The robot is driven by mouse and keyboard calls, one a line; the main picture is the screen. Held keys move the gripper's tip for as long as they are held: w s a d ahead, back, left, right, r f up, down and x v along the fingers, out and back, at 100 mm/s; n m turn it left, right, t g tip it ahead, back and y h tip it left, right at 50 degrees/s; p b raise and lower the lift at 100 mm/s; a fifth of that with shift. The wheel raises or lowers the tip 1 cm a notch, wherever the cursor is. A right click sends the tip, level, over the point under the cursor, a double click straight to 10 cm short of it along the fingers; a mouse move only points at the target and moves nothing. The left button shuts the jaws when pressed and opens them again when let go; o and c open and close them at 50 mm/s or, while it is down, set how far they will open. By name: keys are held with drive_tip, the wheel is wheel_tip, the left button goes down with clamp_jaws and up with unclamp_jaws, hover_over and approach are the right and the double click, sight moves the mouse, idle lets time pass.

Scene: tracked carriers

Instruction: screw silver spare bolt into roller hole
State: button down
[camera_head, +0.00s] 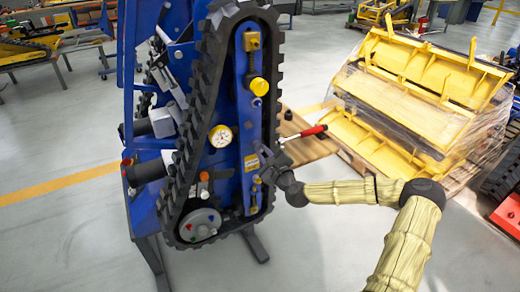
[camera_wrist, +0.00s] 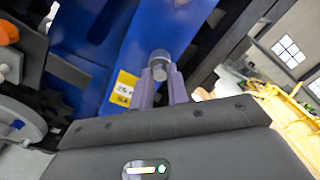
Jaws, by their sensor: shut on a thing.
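My gripper (camera_head: 267,168) is against the right side of the blue track frame (camera_head: 228,150), beside a yellow label. In the wrist view its two grey-purple fingers (camera_wrist: 160,72) are shut on a silver bolt (camera_wrist: 160,58), whose round end shows between the fingertips in front of the blue frame. The bolt is too small to make out in the head view. The grey roller (camera_head: 200,222), with red, green and blue bolts on its face, is at the lower end of the track, below and left of my gripper. Its empty hole cannot be made out clearly.
The black rubber track (camera_head: 185,150) runs around the frame. A yellow knob (camera_head: 259,86), a gauge (camera_head: 221,136) and an orange knob (camera_head: 204,176) stick out from it. A red-handled ratchet (camera_head: 305,133) lies on a wooden top behind. Yellow buckets (camera_head: 425,70) are stacked at right.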

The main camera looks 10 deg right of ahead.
drive_tip(key=m, duration=0.7)
drive_tip(key=shift+m, duration=0.3)
drive_tip(key=c, duration=1.5)
unclamp_jaws()
drive_tip(key=n, duration=0.3)
drive_tip(key=shift+n+b, duration=0.3)
drive_tip(key=shift+n, duration=0.1)
drive_tip(key=n, duration=0.6)
drive_tip(key=shift+b, duration=0.3)
